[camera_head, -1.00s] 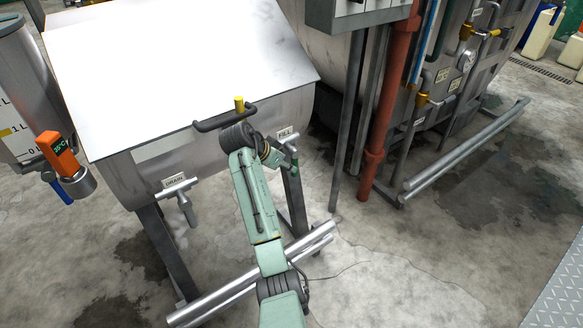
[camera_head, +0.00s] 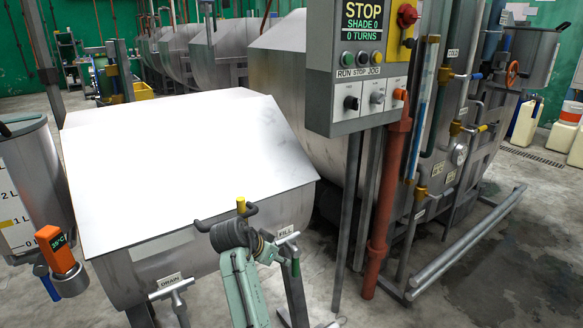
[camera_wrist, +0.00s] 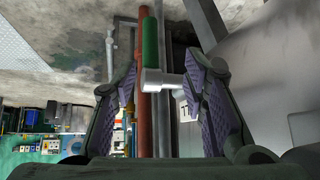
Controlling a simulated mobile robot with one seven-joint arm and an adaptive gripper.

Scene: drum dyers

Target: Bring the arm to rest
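My arm, pale green with a dark wrist, rises in front of the metal tank with the white sloping lid (camera_head: 180,160). In the head view my gripper (camera_head: 273,250) is small and partly hidden at the right of the wrist, near the FILL valve handle (camera_head: 288,238). In the wrist view my gripper (camera_wrist: 162,78) has its two purple-padded fingers spread apart. Nothing is visibly gripped.
The DRAIN valve (camera_head: 172,285) is at the tank's lower left. A control panel (camera_head: 362,60) reading STOP and a red pipe (camera_head: 388,200) stand to the right. Wet concrete floor (camera_head: 520,250) is open at far right.

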